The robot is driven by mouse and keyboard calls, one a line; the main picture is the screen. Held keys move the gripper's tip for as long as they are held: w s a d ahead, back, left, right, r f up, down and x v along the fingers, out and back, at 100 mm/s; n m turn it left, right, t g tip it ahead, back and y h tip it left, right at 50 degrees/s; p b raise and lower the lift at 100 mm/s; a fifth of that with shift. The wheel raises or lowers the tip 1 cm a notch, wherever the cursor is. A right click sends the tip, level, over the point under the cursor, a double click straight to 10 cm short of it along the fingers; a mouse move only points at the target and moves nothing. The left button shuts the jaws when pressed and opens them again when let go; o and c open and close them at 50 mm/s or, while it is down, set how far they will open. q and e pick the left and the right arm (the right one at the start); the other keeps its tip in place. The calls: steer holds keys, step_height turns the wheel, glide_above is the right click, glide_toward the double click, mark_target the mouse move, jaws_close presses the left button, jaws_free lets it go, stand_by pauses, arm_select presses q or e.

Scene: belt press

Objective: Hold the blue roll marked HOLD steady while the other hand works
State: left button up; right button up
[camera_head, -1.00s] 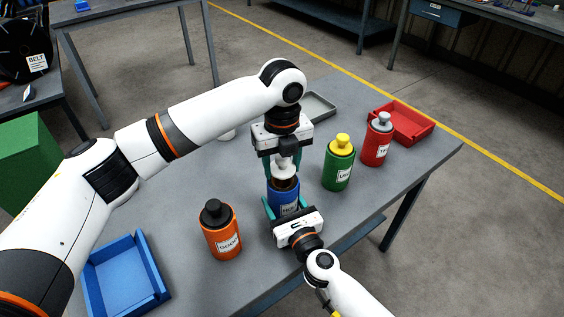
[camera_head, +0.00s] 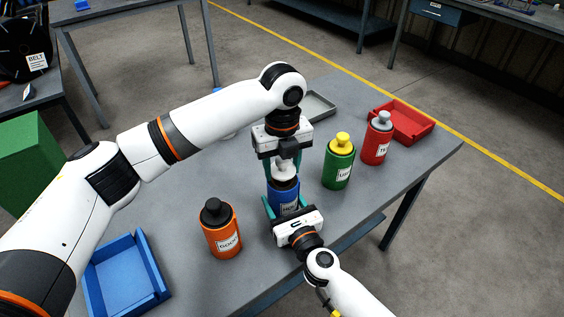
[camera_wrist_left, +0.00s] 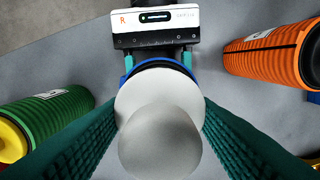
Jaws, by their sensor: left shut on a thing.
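The blue roll (camera_head: 284,199) stands upright on the grey table, with a white rounded cap (camera_head: 285,171) on top. Its pale label is too small to read surely. My left gripper (camera_head: 283,168) points down from above, its teal fingers shut on the cap. In the left wrist view the pale cap (camera_wrist_left: 160,125) sits between the fingers and hides most of the roll; a blue rim (camera_wrist_left: 157,63) shows behind it. My right gripper (camera_head: 287,207) comes in from the near side, its teal fingers on both sides of the blue roll, shut on it.
An orange bottle-like roll (camera_head: 222,232) stands to the left. A green one (camera_head: 339,167) and a red one (camera_head: 376,145) stand to the right. A blue tray (camera_head: 125,275), a red tray (camera_head: 405,122) and a grey tray (camera_head: 320,105) lie on the table (camera_head: 180,215).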

arm_select(q)
steer(key=shift+a+f, duration=0.1)
steer(key=shift+f, duration=0.75)
steer(key=o, duration=1)
steer(key=shift+f, duration=0.15)
steer(key=shift+o, duration=0.2)
steer(key=shift+a, duration=0.1)
steer(key=shift+d+r, duration=0.2)
steer(key=shift+r, duration=3.55)
steer(key=shift+c, duration=0.6)
jaws_close()
